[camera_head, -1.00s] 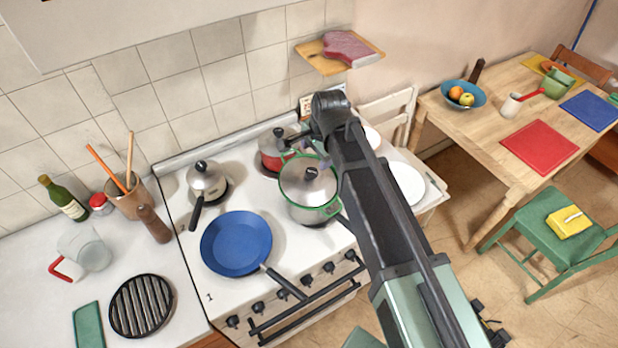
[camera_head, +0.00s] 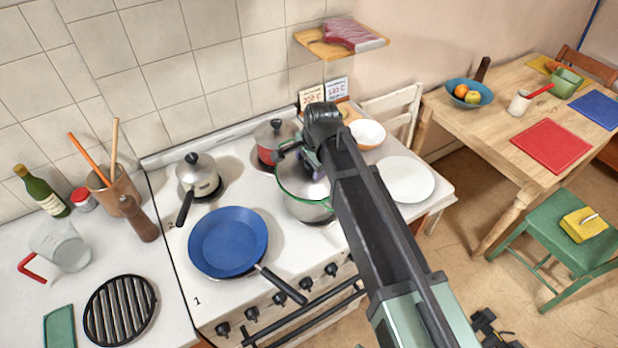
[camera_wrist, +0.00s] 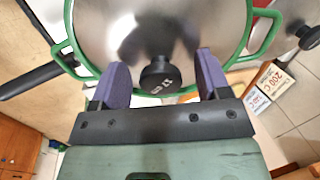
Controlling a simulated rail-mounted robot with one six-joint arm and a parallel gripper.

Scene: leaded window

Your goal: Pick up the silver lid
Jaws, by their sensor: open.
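The silver lid (camera_head: 294,187) sits on the green-rimmed pot (camera_head: 305,211) at the right of the stove. In the wrist view the lid (camera_wrist: 190,30) fills the top middle, with its black knob (camera_wrist: 160,76) between my fingers. My gripper (camera_head: 310,160) is over the lid, and in the head view it hides the knob. In the wrist view my gripper (camera_wrist: 160,66) is open, its two purple fingers standing on either side of the knob with gaps to both. Whether the fingertips touch the lid cannot be told.
Two small price-like cards (camera_head: 312,95) stand behind. A white plate (camera_head: 405,180) lies to the right.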

